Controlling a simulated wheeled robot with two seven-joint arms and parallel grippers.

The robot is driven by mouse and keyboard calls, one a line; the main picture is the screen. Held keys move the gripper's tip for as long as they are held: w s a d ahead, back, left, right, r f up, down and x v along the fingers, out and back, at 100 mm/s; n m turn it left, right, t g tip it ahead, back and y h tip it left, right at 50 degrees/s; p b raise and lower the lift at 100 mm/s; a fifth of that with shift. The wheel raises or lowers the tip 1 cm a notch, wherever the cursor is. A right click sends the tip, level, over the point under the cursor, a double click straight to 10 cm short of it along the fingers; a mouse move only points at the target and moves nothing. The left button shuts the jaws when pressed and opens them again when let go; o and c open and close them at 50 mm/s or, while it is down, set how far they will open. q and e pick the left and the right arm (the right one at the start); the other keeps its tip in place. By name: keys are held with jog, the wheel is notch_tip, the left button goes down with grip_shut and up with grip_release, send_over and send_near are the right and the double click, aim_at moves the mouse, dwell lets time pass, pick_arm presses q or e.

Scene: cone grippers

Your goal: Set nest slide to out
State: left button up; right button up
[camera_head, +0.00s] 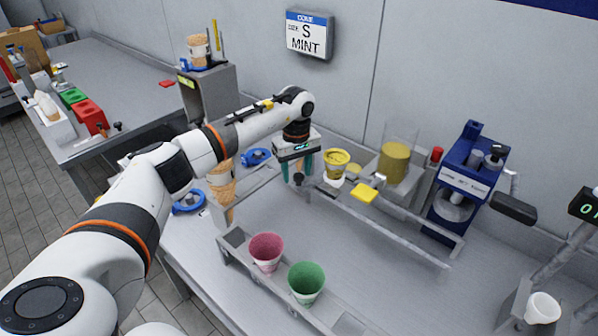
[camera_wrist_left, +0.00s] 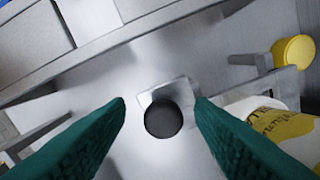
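My left gripper (camera_head: 296,167) points down at the middle of the bench, its two green fingers apart. A black round knob (camera_head: 298,179) on a small metal plate shows between and just below the fingertips. In the left wrist view the knob (camera_wrist_left: 163,118) lies between the open fingers (camera_wrist_left: 160,102), with a gap on either side. I take this knob to be the nest slide's handle; how far out the slide is I cannot tell. A yellow patterned cup (camera_head: 336,166) stands just right of the gripper. My right gripper is not in view.
A metal rail (camera_head: 395,231) runs along the bench, with a yellow pad (camera_head: 364,193) near it. A pink cup (camera_head: 266,250) and a green cup (camera_head: 306,281) sit in a front rack. A blue machine (camera_head: 460,190) stands at the right.

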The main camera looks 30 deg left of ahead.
pick_arm(q)
jog(key=shift+d+r, duration=0.1)
jog(key=shift+r, duration=0.1)
notch_tip(320, 180, up, 12)
jog(key=b, duration=0.2)
jog(key=shift+f+b, duration=0.25)
jog(key=shift+b, duration=0.1)
